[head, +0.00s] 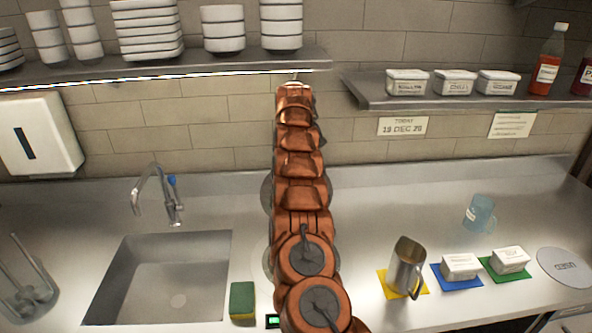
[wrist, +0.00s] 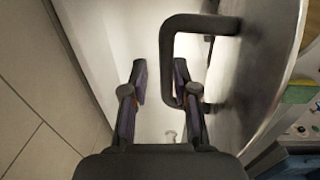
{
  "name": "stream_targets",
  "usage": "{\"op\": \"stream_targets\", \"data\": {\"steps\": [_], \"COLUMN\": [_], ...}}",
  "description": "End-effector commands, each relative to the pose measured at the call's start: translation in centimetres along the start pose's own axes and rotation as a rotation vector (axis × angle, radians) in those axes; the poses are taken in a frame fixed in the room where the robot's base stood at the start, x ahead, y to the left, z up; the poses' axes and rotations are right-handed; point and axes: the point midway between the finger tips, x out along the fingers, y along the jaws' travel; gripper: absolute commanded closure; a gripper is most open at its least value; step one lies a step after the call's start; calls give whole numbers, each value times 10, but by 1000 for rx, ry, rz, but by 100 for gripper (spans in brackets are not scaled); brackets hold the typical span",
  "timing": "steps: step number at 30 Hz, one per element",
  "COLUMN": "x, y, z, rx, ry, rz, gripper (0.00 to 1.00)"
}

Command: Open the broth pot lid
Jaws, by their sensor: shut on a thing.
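In the wrist view, the metal lid (wrist: 255,75) fills the right side, seen at a steep angle with its curved edge at the right. Its dark bar handle (wrist: 195,23) stands out from the lid's face towards the left. My gripper (wrist: 160,75) is at the handle, its right finger overlapping the long bar, and is shut on it. In the head view my own arm covers the gripper and most of the pot area. A round metal edge (head: 267,192) shows left of the arm, and a lower one (head: 267,262) nearer; I cannot tell which is lid or pot.
A sink (head: 165,275) with a tap (head: 158,190) and a sponge (head: 242,300) lie left. A metal jug (head: 405,268), white tubs (head: 461,267) and a clear blue cup (head: 480,213) stand right. Shelves (head: 170,68) hang above.

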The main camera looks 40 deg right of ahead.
Motion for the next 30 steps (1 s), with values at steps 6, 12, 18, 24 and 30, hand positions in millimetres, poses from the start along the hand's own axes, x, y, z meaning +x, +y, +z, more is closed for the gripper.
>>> {"op": "stream_targets", "data": {"steps": [6, 12, 18, 24, 30], "x": [-1, 2, -2, -5, -6], "y": [9, 10, 6, 1, 0], "z": [-3, -4, -1, 4, 6], "rx": [-2, -3, -1, 3, 5], "ry": [0, -1, 1, 2, 2], "rz": [27, 23, 22, 18, 17], "gripper": [100, 69, 59, 61, 61]}}
